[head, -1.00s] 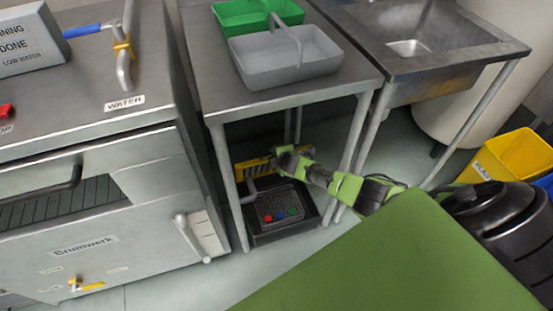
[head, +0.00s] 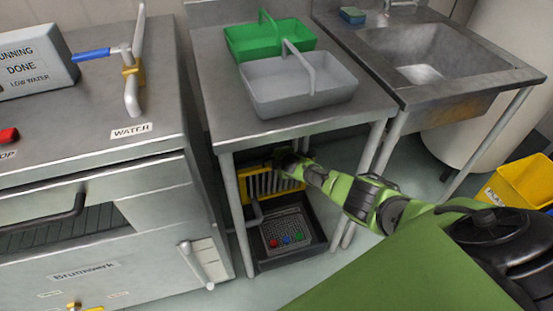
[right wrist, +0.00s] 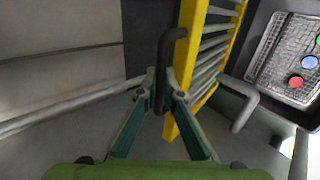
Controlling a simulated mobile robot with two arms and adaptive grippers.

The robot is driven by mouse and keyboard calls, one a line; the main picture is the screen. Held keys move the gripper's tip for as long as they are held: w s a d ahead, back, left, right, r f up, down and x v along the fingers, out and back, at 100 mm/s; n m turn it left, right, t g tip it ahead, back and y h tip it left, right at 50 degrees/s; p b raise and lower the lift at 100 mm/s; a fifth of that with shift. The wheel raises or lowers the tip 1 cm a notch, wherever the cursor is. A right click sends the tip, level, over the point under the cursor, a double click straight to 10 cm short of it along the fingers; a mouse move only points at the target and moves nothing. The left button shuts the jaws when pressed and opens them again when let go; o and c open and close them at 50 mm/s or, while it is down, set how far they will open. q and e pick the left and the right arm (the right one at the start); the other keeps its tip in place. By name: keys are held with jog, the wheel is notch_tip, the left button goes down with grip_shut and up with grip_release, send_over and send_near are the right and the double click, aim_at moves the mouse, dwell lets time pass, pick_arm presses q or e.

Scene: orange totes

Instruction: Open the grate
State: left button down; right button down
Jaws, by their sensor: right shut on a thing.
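The grate (head: 275,184) has a yellow frame and grey bars. It stands raised at a steep tilt under the steel table, at the back of a dark floor pit (head: 265,259). The grate shows edge-on in the right wrist view (right wrist: 196,72). My right gripper (head: 292,160) is at the grate's upper edge. In the right wrist view, my right gripper (right wrist: 161,92) is shut on the grate's dark handle (right wrist: 166,60). The pit is uncovered and shows a mesh basket (head: 284,228) with red, blue and green round pieces in it. My left gripper is out of view.
The steel table (head: 220,120) carries a green tote (head: 250,40) and a grey tote (head: 300,95); its legs stand around the pit. A steel machine (head: 100,200) is close on the left. A sink (head: 430,50) and yellow bin (head: 520,185) are on the right.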

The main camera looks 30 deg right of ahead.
jog(key=c, duration=2.2)
grip_release()
jog(key=shift+s, duration=0.1)
jog(key=shift+v, duration=6)
jog(key=shift+r, duration=0.1)
